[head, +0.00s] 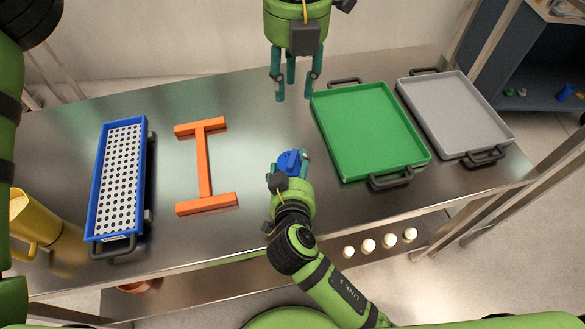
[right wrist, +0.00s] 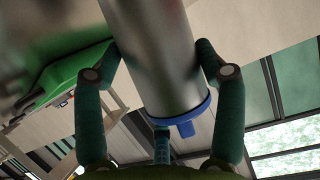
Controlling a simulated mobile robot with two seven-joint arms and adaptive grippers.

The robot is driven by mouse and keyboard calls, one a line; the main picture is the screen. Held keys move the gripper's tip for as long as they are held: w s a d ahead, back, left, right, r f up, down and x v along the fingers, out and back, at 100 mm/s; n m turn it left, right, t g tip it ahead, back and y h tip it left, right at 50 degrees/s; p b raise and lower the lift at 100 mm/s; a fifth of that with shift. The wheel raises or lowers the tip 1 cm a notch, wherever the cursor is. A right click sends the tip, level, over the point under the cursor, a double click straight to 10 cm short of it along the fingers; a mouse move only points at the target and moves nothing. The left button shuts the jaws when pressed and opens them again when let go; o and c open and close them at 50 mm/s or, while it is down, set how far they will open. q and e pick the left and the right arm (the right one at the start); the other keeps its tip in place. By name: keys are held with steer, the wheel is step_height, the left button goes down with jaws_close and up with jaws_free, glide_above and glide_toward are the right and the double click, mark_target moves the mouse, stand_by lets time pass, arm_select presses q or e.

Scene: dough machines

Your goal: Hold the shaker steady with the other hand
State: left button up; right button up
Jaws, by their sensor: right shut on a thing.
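The shaker is a metal cylinder with a blue end; in the right wrist view the shaker (right wrist: 160,60) runs between the fingers. In the head view only its blue end (head: 288,161) shows, at the middle of the table's front half; the metal body is hidden there. My right gripper (head: 292,163) is shut on the shaker; its fingers also show around the body in the right wrist view (right wrist: 160,75). My left gripper (head: 295,92) is open and empty, pointing down over the back of the table, apart from the shaker.
A green tray (head: 330,98) and a grey tray (head: 412,90) lie right on the metal table (head: 250,215). An orange I-shaped piece (head: 204,165) and a blue-rimmed perforated tray (head: 121,165) lie left. A yellow jug (head: 35,222) stands at the left edge. Several white balls (head: 368,245) show below the front edge.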

arm_select(q)
steer(key=shift+r, duration=0.5)
arm_select(e)
steer(key=shift+d+f, duration=0.15)
steer(key=shift+f, duration=0.15)
steer(key=o, duration=1.4)
arm_select(q)
steer(key=shift+w+d+f, duration=0.1)
arm_select(e)
steer(key=shift+w+r, duration=0.1)
